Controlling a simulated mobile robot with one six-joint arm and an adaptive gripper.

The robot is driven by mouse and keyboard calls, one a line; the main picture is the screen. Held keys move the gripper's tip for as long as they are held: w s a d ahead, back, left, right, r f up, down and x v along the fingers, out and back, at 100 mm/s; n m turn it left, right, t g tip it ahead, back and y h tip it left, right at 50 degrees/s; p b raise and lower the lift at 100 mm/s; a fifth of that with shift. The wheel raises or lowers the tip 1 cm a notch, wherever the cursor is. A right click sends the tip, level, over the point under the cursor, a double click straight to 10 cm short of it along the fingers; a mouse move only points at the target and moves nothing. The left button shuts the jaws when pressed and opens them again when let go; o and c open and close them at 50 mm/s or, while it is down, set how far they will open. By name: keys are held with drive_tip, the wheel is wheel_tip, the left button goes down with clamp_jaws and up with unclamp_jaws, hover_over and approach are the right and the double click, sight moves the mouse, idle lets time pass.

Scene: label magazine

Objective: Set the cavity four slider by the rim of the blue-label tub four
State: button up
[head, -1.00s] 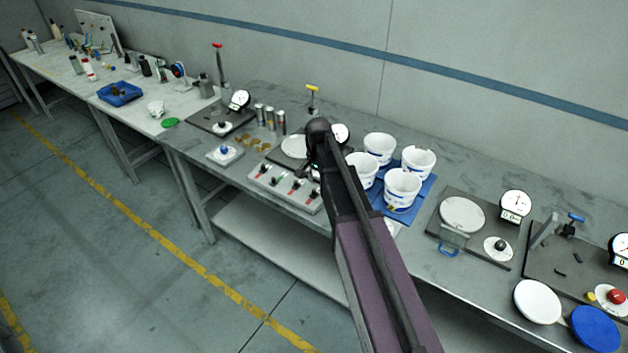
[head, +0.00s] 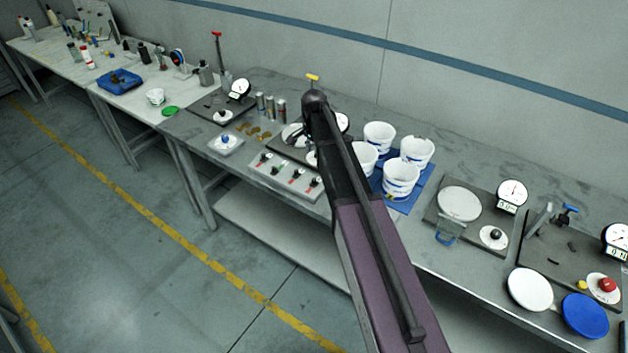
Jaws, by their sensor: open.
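Several white tubs with blue labels stand to the right; the front one (head: 401,178) and the right one (head: 417,151) show best, and another is partly behind my arm. No numbers are readable. My gripper (head: 296,137) is small, dark and partly hidden by my arm. It is open, behind the panel over the dark plate with a white disc, apart from the knobs.
The tubs stand on a blue mat (head: 424,193). A scale with a dial (head: 512,192) and white plate (head: 459,203) sits to the right. Metal cylinders (head: 270,107) and brass discs stand behind the panel. A yellow-topped post (head: 313,79) rises behind my arm.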

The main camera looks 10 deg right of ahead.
sight(314, 179)
drive_tip(key=shift+f+b, duration=6.5)
drive_tip(key=shift+f, duration=0.15)
clamp_jaws()
